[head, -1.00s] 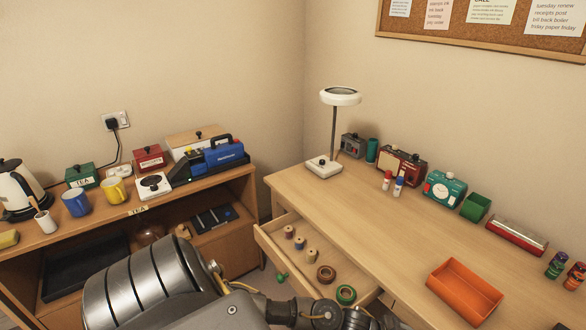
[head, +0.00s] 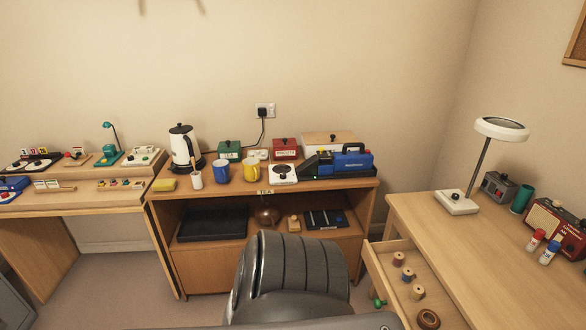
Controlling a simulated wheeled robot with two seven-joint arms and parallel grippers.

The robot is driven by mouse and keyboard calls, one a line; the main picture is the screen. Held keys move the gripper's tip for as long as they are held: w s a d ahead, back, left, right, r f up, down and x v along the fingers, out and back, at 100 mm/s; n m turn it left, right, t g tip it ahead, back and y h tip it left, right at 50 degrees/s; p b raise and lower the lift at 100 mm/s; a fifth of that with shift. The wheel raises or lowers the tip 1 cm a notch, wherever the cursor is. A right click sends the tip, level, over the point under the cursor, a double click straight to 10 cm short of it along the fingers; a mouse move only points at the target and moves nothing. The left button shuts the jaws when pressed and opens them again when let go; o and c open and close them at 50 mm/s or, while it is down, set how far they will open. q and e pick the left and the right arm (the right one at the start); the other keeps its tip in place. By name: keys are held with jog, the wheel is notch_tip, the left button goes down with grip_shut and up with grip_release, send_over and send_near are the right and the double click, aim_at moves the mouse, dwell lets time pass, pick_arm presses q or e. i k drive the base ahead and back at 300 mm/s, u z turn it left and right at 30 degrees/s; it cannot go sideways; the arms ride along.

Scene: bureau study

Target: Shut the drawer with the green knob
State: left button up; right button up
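The drawer (head: 385,285) under the right-hand desk stands pulled out in the head view. Its green knob (head: 379,303) shows on its front, at the left. Several thread spools (head: 408,275) and a brown ring (head: 428,319) lie inside it. The near part of the drawer is cut off by the bottom edge of the picture. A dark grey segmented part of my arm (head: 290,280) fills the bottom middle, left of the drawer. Neither of my grippers shows in this view.
The desk (head: 480,255) carries a lamp (head: 458,202), a radio (head: 556,226) and two small bottles. A wooden shelf unit (head: 165,215) with a kettle (head: 183,148) and mugs stands at the back. Floor (head: 120,290) is clear at the left.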

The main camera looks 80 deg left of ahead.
aim_at(378, 256)
jog(key=u, duration=1.75)
jog(key=k, duration=0.4)
jog(key=u, duration=0.35)
jog(key=i, duration=0.9)
jog(key=z, duration=0.25)
